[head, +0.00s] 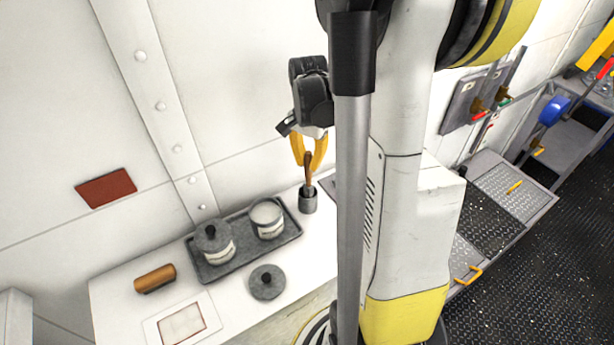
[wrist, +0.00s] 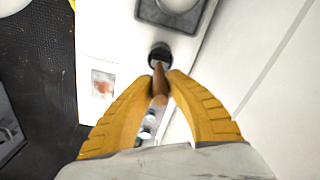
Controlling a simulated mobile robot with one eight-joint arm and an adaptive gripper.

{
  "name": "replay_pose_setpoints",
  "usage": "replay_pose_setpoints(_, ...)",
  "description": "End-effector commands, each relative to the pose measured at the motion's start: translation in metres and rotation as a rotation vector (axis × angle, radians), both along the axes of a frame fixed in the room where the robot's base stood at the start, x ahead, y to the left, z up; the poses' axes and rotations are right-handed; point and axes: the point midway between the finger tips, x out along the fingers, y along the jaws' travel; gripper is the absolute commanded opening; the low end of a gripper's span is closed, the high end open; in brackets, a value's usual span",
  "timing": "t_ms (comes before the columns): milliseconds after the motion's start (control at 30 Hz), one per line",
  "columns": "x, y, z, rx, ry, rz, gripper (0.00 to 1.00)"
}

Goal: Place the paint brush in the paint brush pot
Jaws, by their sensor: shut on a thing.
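The paint brush (head: 308,168) has a brown handle and hangs upright between the yellow fingers of my gripper (head: 309,155), which is shut on it. The paint brush pot (head: 308,204) is a small grey cylinder on the white counter, right below the brush. The brush's lower end meets the pot's mouth; I cannot tell how deep it reaches inside. In the wrist view the brush (wrist: 160,84) runs from between the fingertips (wrist: 164,86) to the dark round pot (wrist: 160,54).
A grey tray (head: 243,262) left of the pot holds a lidded can (head: 216,252) and an open can (head: 267,226). A grey lid (head: 267,288), a brown cylinder (head: 155,280) and a framed card (head: 182,325) lie on the counter (head: 115,300). The wall (head: 240,100) rises close behind.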

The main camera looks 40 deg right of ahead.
Motion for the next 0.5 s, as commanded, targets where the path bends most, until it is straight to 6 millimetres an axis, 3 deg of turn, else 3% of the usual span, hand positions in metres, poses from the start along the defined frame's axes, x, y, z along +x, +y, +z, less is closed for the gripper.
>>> replay_pose_setpoints(267,0.0,0.0,-0.036,0.0,0.0,0.0,0.0)
replay_pose_setpoints(500,0.0,0.0,-0.038,0.0,0.0,0.0,0.0)
